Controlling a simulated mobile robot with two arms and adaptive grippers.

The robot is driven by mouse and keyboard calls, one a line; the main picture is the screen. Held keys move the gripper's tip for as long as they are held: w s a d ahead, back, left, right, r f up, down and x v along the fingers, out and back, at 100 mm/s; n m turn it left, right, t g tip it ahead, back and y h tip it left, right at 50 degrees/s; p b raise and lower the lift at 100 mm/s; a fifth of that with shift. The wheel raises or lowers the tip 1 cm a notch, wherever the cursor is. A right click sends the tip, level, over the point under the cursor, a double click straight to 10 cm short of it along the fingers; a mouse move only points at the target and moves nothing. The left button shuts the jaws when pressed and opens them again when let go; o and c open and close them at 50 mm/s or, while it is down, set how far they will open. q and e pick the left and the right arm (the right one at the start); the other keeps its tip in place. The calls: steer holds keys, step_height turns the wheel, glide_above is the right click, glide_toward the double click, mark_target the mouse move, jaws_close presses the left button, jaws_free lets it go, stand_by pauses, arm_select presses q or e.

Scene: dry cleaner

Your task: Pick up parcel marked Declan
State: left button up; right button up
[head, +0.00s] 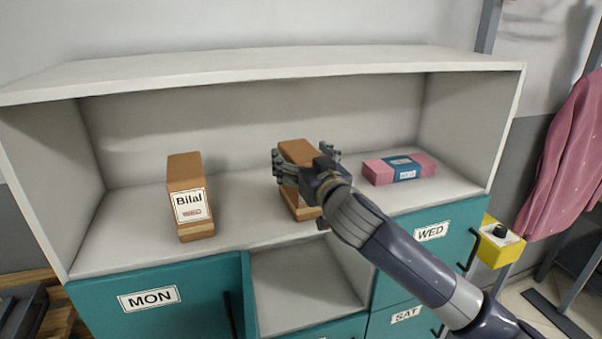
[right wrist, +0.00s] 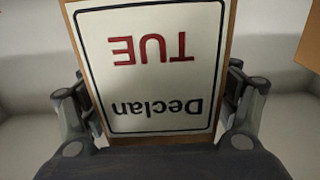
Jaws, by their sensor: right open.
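The parcel marked Declan (head: 298,151) is a brown box standing on the shelf, partly hidden behind my right gripper in the head view. In the right wrist view its white label (right wrist: 150,75) fills the middle and reads "Declan" and "TUE", upside down. My right gripper (head: 305,170) is open, with one finger on each side of the parcel. I cannot tell whether the fingers touch it. My left gripper is not in view.
A brown parcel marked Bilal (head: 190,205) stands to the left on the shelf (head: 130,220). A pink parcel with a blue band (head: 385,171) lies to the right. The cabinet's top board (head: 260,70) is above. Teal doors are below, beside an open compartment (head: 300,285).

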steer(key=c, duration=1.7)
steer(key=shift+r, duration=0.15)
steer(key=shift+c, duration=0.5)
